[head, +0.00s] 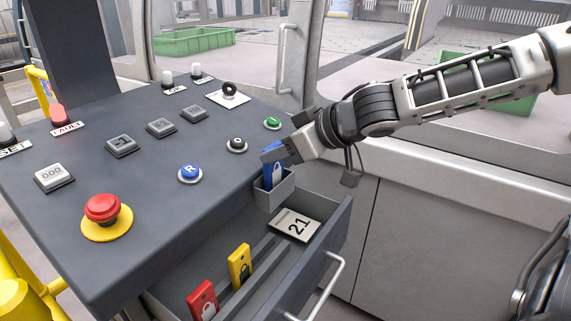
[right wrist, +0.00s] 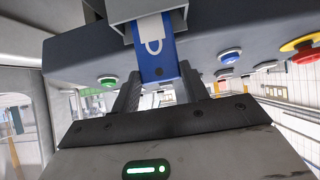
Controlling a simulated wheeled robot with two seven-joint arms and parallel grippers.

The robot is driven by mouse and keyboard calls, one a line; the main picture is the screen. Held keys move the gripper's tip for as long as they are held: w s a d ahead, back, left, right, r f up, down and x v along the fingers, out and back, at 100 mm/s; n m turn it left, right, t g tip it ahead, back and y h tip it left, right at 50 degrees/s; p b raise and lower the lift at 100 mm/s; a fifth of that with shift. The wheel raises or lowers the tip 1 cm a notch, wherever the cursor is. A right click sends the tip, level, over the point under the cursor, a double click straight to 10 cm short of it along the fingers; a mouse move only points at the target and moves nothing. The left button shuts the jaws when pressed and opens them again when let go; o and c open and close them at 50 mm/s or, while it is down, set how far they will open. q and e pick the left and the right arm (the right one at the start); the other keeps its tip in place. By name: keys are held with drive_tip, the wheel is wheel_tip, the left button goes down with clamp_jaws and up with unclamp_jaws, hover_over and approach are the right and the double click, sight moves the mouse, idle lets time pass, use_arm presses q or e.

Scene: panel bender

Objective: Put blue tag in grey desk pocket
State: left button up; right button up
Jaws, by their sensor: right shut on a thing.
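The blue tag (head: 273,175) is upright, with its lower end inside the grey desk pocket (head: 275,198) on the desk's right edge. In the right wrist view the tag (right wrist: 159,62), with a white padlock mark, reaches into the pocket mouth (right wrist: 148,10). My right gripper (head: 274,154) is shut on the tag's upper end, above the pocket. Its two dark fingers (right wrist: 160,84) flank the tag in the right wrist view. The pocket walls hide the tag's lower end. My left gripper is not in view.
The desk top (head: 150,195) carries several buttons, including a red emergency stop (head: 102,209) and a green button (head: 272,123) near the gripper.

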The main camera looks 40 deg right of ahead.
drive_tip(key=shift+f, duration=0.45)
drive_tip(key=o, duration=1.2)
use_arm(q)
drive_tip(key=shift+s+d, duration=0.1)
use_arm(e)
drive_tip(key=shift+r, duration=0.1)
use_arm(q)
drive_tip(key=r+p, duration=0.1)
drive_tip(key=p, duration=0.1)
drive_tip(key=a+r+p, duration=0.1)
drive_tip(key=p, duration=0.2)
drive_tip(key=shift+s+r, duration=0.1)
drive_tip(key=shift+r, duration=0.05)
use_arm(e)
drive_tip(key=v, duration=1.2)
drive_tip(key=shift+r, duration=0.1)
